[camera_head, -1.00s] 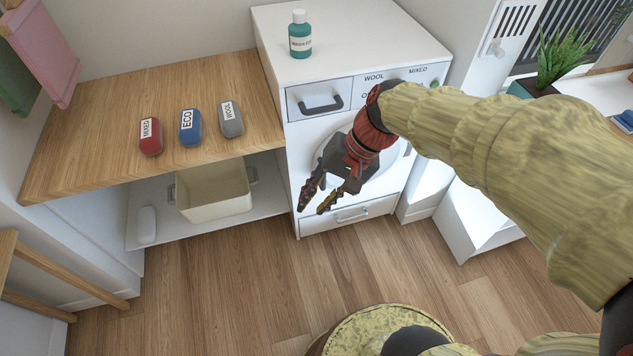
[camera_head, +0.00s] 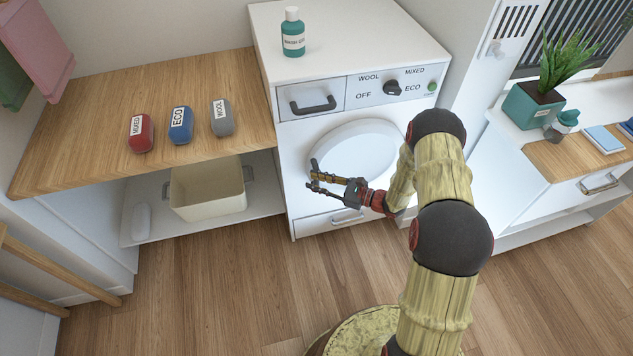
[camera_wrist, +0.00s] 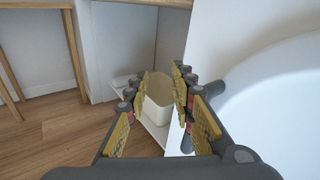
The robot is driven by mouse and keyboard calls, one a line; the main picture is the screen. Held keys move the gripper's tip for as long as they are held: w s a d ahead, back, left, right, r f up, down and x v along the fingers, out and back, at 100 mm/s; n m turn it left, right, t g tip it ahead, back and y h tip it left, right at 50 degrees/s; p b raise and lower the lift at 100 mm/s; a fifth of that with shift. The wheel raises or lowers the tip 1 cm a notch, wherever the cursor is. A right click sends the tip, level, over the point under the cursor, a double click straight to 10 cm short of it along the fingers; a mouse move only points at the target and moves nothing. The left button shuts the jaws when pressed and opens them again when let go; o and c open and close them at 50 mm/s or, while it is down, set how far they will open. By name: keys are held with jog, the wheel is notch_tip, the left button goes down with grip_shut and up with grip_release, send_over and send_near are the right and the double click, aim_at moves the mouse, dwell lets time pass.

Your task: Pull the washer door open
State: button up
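The washer (camera_head: 292,170) stands at the centre, with its round white door (camera_head: 362,146) seeming shut against the front. A dark handle (camera_head: 315,164) shows at the door's left edge, partly covered by my fingers. My gripper (camera_head: 314,182) is in front of the door's lower left edge, with its fingers pointing left. In the wrist view my gripper (camera_wrist: 162,78) is open, with a gap between its two yellow-padded fingers. The door (camera_wrist: 275,95) fills the right side there. A dark bar (camera_wrist: 214,88), seemingly the handle, shows beside the right finger; I cannot tell whether they touch.
A green-capped control panel area with a knob (camera_head: 393,88) and a drawer (camera_head: 311,99) is above the door. A bottle (camera_head: 293,34) stands on top. A wooden counter (camera_head: 90,130) with three labelled blocks and a bin (camera_head: 207,205) below lie left. The floor (camera_head: 220,290) in front is clear.

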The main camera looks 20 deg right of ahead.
jog(key=d+f+m+t+h, duration=0.35)
jog(key=d+f+m, duration=0.2)
jog(key=f, duration=0.35)
jog(key=shift+t, duration=0.35)
jog(key=shift+w+d+f+b+x, duration=0.15)
jog(key=shift+b+x, duration=0.25)
jog(key=shift+x, duration=0.9)
jog(key=shift+w+d+b+x, duration=0.15)
jog(key=shift+b+x, duration=0.25)
jog(key=shift+x, duration=0.95)
jog(key=shift+d+f+b+x, duration=0.15)
jog(key=shift+b+x, duration=0.25)
jog(key=shift+x, duration=0.9)
jog(key=shift+r, duration=0.1)
jog(key=shift+c, duration=0.7)
jog(key=c, duration=0.4)
grip_shut()
